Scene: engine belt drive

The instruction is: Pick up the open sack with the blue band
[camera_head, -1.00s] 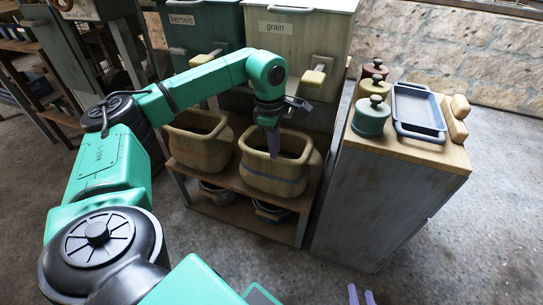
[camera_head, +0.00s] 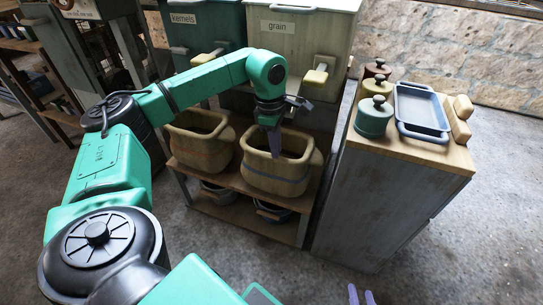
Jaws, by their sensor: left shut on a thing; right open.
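The open sack with the blue band (camera_head: 262,181) is tan, wide-mouthed and upright on the shelf below the grain bin. My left gripper (camera_head: 275,152) points down at its mouth, shut on the sack's rim; one finger shows against the opening and the exact grip is partly hidden. The sack still appears to be on the shelf. A second open tan sack (camera_head: 197,150), with a faint reddish band, stands to its left. My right gripper (camera_head: 361,296) shows only as two purple fingertips at the bottom edge, apart and empty.
The grain bin (camera_head: 300,45) and kernels bin (camera_head: 205,45) stand behind, with spouts above the sacks. A cabinet (camera_head: 375,195) close on the right carries lidded jars (camera_head: 374,118) and a blue tray (camera_head: 421,110). Bowls sit on the lower shelf (camera_head: 240,215). The front floor is clear.

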